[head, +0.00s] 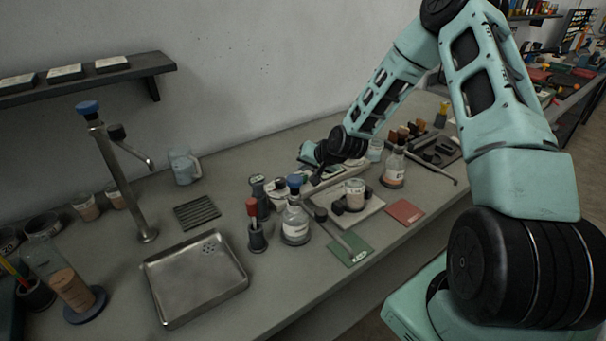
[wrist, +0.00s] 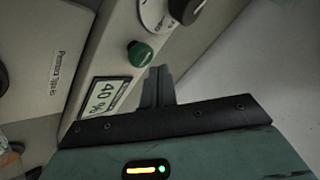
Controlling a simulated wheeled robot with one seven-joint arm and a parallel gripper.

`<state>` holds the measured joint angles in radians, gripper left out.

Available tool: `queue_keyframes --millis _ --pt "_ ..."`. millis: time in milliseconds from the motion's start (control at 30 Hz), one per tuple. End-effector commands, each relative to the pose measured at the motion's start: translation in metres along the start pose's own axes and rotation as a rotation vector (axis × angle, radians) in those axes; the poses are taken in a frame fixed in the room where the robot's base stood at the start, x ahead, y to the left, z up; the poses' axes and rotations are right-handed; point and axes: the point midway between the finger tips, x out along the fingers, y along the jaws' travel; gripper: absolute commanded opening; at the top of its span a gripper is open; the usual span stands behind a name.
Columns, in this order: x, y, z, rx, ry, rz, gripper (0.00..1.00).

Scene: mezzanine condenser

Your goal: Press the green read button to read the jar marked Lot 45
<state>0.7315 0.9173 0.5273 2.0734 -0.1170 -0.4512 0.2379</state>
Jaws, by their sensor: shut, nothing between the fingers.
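The green read button (wrist: 139,53) shows in the wrist view as a round knob-like cap on a beige instrument panel. Beside it are a small display (wrist: 103,97) reading "40 %" and a dial with a black knob (wrist: 185,10). My gripper (wrist: 160,74) is shut and empty, its tips just to the lower right of the button, apart from it in the picture. A jar with a pale label (head: 355,193) stands on a pale base on the bench in the head view. Its lettering is too small to read, so I cannot tell whether it is Lot 45.
A blue-capped bottle (head: 296,222) and a red-topped tool (head: 253,225) stand left of the jar. A green mat (head: 352,249) and red mat (head: 405,211) lie near the front edge. A steel tray (head: 163,312) lies left. Another labelled bottle (head: 394,172) stands right.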

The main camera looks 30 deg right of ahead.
Motion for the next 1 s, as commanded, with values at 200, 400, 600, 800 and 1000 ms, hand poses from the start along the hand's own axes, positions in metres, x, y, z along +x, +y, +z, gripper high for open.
queue_keyframes --millis 200,400,600,800,1000 --pt "0.0 0.0 0.0 0.0 0.0 0.0 0.0" --pt "-0.006 -0.004 -0.004 0.0 0.0 0.0 0.0" --pt "-0.02 -0.015 -0.015 0.0 0.001 0.0 0.0" --pt "-0.033 -0.024 -0.024 0.001 0.0 0.0 0.0" --pt "-0.035 -0.025 -0.025 0.001 -0.001 0.0 0.0"
